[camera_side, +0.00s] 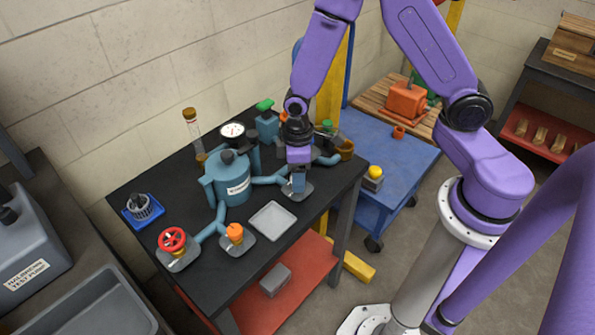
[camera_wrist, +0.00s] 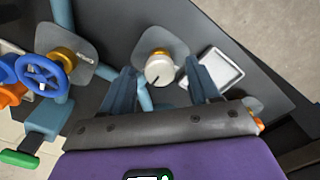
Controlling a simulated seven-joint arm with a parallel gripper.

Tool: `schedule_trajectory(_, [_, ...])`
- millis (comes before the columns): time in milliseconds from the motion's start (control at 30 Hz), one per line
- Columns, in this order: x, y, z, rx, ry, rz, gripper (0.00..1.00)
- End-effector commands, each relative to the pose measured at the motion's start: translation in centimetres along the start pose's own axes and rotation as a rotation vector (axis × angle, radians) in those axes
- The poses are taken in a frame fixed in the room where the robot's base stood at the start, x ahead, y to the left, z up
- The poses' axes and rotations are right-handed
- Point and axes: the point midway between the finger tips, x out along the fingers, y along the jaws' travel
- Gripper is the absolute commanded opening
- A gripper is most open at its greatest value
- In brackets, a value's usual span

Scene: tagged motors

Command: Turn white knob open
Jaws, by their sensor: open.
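The white knob (camera_wrist: 160,70) is a round cap with a dark pointer line, on a brass collar above a grey plate (camera_wrist: 172,42). In the wrist view it lies between and just beyond my fingertips, and the pointer line slants toward the lower left. My gripper (camera_wrist: 160,76) is open, with one blue finger on each side of the knob. I cannot tell whether either finger touches it. In the side view my gripper (camera_side: 299,186) points down over a grey plate at the bench's right part, and it hides the knob there.
A grey tray (camera_side: 272,221) lies close by on the black bench. An orange knob (camera_side: 235,232) and red handwheel (camera_side: 172,239) stand toward the front left. A blue tank (camera_side: 230,180) is left of my gripper. The wrist view shows a blue handwheel (camera_wrist: 42,72) and green handle (camera_wrist: 18,158).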

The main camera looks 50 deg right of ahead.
Motion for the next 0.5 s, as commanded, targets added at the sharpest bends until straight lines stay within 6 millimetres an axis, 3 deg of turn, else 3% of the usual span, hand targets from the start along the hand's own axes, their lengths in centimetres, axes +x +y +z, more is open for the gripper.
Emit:
schedule_trajectory(233, [0.05,0.00,-0.02,0.000,0.001,0.000,0.61])
schedule_trajectory(267, [0.05,0.00,-0.02,0.000,0.000,0.000,0.54])
schedule_trajectory(400, [0.04,0.00,-0.01,0.000,0.000,0.000,0.09])
schedule_trajectory(500, [0.03,0.00,-0.01,0.000,0.000,0.000,0.05])
